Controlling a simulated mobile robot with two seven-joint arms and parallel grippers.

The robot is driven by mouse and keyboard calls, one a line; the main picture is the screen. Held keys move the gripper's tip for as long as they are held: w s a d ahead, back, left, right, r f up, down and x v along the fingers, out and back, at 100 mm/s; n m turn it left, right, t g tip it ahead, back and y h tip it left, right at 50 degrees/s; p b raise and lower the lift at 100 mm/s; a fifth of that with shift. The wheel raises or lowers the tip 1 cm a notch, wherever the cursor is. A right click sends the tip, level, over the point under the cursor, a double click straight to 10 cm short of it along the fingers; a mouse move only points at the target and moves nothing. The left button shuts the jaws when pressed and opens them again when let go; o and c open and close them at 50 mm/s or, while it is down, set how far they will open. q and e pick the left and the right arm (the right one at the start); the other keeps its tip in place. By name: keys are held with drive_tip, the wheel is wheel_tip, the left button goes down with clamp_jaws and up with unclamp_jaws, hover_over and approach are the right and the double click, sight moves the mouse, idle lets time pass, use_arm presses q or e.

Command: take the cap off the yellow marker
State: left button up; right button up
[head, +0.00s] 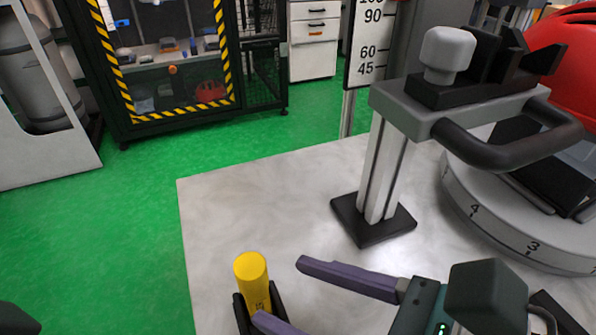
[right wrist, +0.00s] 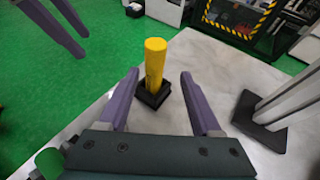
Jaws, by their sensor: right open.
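The yellow marker (head: 252,272) stands upright in a small black holder (head: 277,305) near the front left of the pale table. Its top end is bare, and I cannot make out a seam between cap and body. My right gripper (head: 279,290) is open, with its purple fingers to the right of the marker and in front of it. In the right wrist view the marker (right wrist: 154,62) shows beyond the gap between the open fingertips (right wrist: 160,74), which hold nothing. My left gripper (right wrist: 84,45) shows at the upper left of that view, its two fingers apart and empty.
A grey stand (head: 388,165) with a black base rises from the table (head: 225,200) right of the marker. A round numbered platform (head: 480,220) with a red helmet (head: 570,50) is at the far right. The table is clear behind the marker; its left edge is close.

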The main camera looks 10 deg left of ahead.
sight(265, 296)
drive_tip(key=x, duration=0.1)
drive_tip(key=b+x, duration=0.1)
drive_tip(key=x, duration=0.1)
drive_tip(key=f+b+x, duration=0.1)
drive_tip(key=x, duration=0.1)
drive_tip(key=shift+s+a, duration=0.1)
drive_tip(key=shift+s, duration=0.25)
drive_tip(key=shift+w+a+f, duration=0.1)
drive_tip(key=shift+w+a, duration=0.05)
drive_tip(key=shift+a, duration=0.2)
drive_tip(key=shift+c, duration=0.2)
clamp_jaws()
idle(0.6)
